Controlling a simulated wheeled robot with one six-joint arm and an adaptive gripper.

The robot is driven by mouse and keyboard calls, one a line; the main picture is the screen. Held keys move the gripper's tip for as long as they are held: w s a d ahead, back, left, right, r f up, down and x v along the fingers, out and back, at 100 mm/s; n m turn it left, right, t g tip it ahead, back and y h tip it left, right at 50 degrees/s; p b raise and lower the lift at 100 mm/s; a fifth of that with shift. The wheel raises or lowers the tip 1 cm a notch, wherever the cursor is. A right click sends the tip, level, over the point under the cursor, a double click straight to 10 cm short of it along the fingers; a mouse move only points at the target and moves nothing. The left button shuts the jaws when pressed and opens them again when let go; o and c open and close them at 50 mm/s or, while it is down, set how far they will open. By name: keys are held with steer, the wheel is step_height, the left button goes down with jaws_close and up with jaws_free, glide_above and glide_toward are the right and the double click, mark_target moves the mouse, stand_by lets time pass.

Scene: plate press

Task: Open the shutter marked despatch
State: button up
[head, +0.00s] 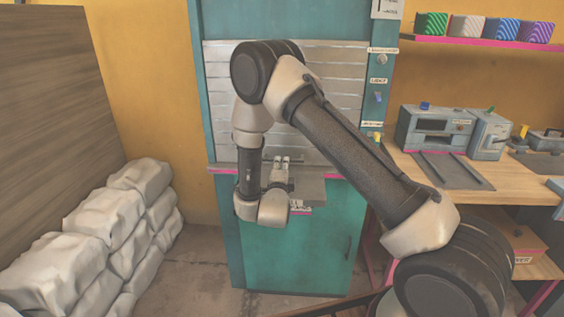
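A grey slatted shutter (335,98) stands lowered in a teal frame (222,20), at the centre of the head view. My arm crosses in front of it and hides much of its middle. My gripper (283,161) is in front of the shutter's lower part, near the pink-edged sill (222,169). Its fingers are small and partly hidden, so I cannot tell whether they are open, or whether they touch the shutter.
Small labelled controls, including a blue switch (378,97) and a yellow one (377,137), sit on the right post. A workbench (412,180) with grey machines (436,128) stands right. Stacked white sacks (110,225) lie left. Patterned blocks (466,26) line a pink shelf (450,42).

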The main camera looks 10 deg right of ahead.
steer(key=x, duration=0.5)
steer(key=shift+d, duration=0.1)
steer(key=shift+c, duration=0.5)
jaws_close()
